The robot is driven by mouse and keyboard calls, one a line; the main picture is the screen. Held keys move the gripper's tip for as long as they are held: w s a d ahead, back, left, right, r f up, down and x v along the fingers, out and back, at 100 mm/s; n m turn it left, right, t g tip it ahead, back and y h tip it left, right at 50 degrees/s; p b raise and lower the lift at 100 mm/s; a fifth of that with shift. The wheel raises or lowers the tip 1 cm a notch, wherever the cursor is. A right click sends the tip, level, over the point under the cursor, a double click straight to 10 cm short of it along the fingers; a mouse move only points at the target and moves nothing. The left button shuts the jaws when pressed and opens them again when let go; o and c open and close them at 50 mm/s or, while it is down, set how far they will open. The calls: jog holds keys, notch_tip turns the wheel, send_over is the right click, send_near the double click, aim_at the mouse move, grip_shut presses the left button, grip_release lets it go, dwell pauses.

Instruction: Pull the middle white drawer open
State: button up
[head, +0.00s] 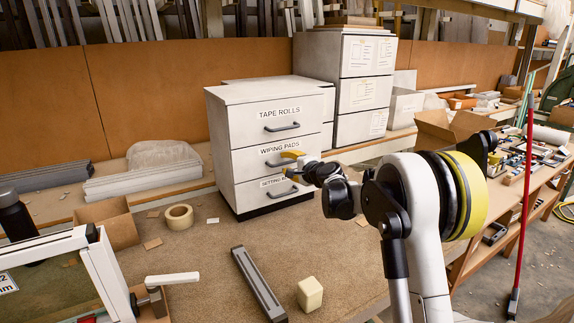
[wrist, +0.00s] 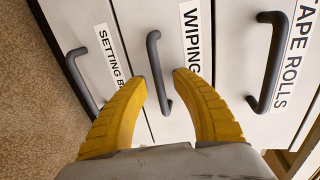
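The white drawer unit (head: 239,148) has three drawers, all shut: "TAPE ROLLS" on top, the middle white drawer (head: 249,161) labelled "WIPING PADS", and one starting "SETTING" at the bottom. The dark grey middle handle (wrist: 158,78) shows clearly in the wrist view, which is turned sideways. My gripper (wrist: 161,77) is open, with one yellow fingertip on each side of that handle and visible gaps to both. In the head view my gripper (head: 289,164) is at the drawer front, and its fingers partly hide the middle handle's right end and the bottom label.
A taller white cabinet (head: 342,75) stands behind to the right. A white frame (head: 113,279) stands at left.

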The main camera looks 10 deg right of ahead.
jog(key=shift+c, duration=0.5)
grip_shut()
jog(key=f+v, duration=0.2)
jog(key=v, duration=0.7)
jog(key=f+v, duration=0.2)
jog(key=v, duration=0.7)
jog(key=shift+s+d, duration=0.25)
jog(key=shift+s, duration=0.45)
jog(key=shift+r, duration=0.1)
jog(key=shift+o, duration=0.5)
grip_release()
jog(key=v, duration=1.2)
